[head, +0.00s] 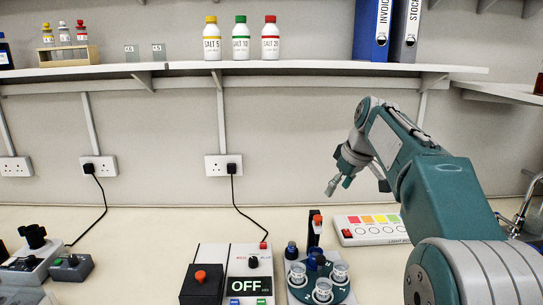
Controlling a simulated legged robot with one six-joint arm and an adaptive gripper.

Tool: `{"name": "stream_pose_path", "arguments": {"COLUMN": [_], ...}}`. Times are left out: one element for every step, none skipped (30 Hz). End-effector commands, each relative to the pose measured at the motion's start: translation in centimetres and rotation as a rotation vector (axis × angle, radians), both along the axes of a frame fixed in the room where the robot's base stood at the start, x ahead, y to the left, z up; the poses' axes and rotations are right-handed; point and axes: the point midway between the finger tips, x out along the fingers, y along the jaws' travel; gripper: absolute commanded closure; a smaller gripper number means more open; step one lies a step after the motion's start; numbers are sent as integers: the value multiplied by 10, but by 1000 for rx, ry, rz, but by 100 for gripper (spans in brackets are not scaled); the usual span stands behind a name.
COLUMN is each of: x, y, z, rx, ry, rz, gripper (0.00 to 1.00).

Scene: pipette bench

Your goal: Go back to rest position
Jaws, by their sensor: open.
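My gripper (333,186) is at the end of my teal and grey arm, in the middle right of the head view. It is open and empty, in the air above the bench and in front of the back wall. Its fingers point down and to the left. It touches nothing that I can see.
Below stands a device (249,262) reading OFF, beside a round teal holder (297,293) with several small vessels. A light box (367,229) lies behind. Bottles (241,38) and binders (373,28) stand on the shelf (300,65).

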Motion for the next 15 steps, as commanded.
{"name": "stream_pose_path", "arguments": {"x": [-12,-17,-25,-31,-37,-45,-51,-57,-65,-72,-78,-86,-93,-99,-108], "y": [3,4,5,6,7,9,9,10,11,12,13,14,15,16,17], "z": [4,4,5,6,6,6,7,7,7,6,5,5,4,3,1], "rx": [-2,-3,-4,-4,-5,-5,-6,-6,-7,-7,-7,-8,-9,-8,-8], "ry": [-2,0,-2,-1,-1,-3,-3,-4,-6,-6,-6,-8,-9,-10,-12], "rz": [-20,-35,-52,-67,-79,-98,-112,-126,-144,-158,-170,-188,-201,-213,-230], "gripper": [28,28,28,28,28,28,28,28,28,28,28,28,28,28,28]}}
